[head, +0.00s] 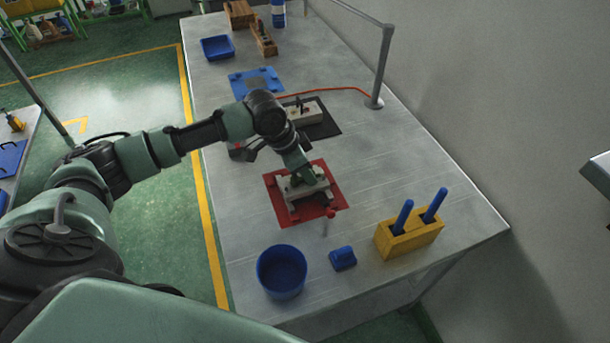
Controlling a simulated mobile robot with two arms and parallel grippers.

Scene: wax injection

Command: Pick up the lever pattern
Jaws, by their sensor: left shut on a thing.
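My left gripper (304,177) reaches down from the left over a red mat (280,207) near the table's middle. On the mat stands a pale, block-like fixture (294,193), partly covered by the gripper. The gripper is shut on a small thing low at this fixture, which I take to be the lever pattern. The fingers and wrist hide it, so its shape and whether it is clear of the fixture cannot be told. My right gripper is not in view.
Nearest are a blue bin (282,271), a small blue block (343,258) and a yellow holder (409,240) with two blue-handled tools. Behind are a dark mat (325,126), a blue mat (238,85), a blue tray (217,48) and a metal post (382,65).

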